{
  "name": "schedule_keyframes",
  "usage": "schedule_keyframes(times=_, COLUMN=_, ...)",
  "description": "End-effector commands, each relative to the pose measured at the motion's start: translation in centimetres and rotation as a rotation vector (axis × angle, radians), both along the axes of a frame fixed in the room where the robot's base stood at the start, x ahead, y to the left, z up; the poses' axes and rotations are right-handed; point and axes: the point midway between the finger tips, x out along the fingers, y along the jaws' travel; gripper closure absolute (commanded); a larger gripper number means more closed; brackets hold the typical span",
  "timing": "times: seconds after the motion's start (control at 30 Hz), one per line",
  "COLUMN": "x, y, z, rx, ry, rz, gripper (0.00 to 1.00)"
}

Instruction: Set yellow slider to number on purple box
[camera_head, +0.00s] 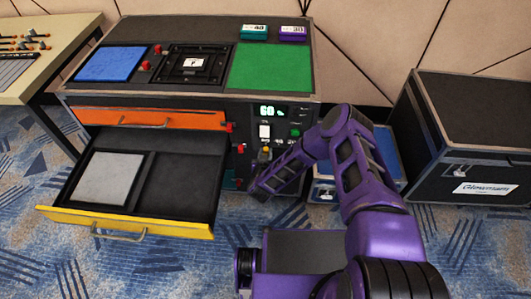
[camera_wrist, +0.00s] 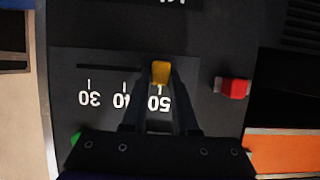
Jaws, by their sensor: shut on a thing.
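The yellow slider (camera_wrist: 160,72) sits in a dark slot above a white scale in the wrist view. The scale (camera_wrist: 124,99) shows upside-down numbers 30, 40 and 50 from left to right, and the slider is in line with the 50. My gripper (camera_wrist: 161,78) is shut on the slider, one finger on each side. The slider also shows as a small yellow spot in the head view (camera_head: 265,149). The purple box (camera_head: 293,33) at the back right of the console top bears a number that looks like 30.
A teal box (camera_head: 254,32) marked 40 stands beside the purple box. A lit green display (camera_head: 268,110) is above the slider. A red button (camera_wrist: 232,88) lies right of the slot. The yellow-fronted drawer (camera_head: 125,222) is pulled out. A black case (camera_head: 470,130) stands right.

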Motion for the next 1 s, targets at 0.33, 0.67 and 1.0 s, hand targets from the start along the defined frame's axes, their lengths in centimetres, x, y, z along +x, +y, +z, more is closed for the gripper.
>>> schedule_keyframes(times=0.33, x=0.0, y=0.0, z=0.0, rx=0.0, ry=0.0, rz=0.0, gripper=1.0)
schedule_keyframes(times=0.67, x=-0.1, y=-3.8, z=0.3, rx=-0.005, ry=-0.003, rz=0.001, gripper=1.0)
schedule_keyframes(times=1.0, x=-0.3, y=-10.2, z=0.0, rx=-0.002, ry=0.0, rz=0.0, gripper=1.0)
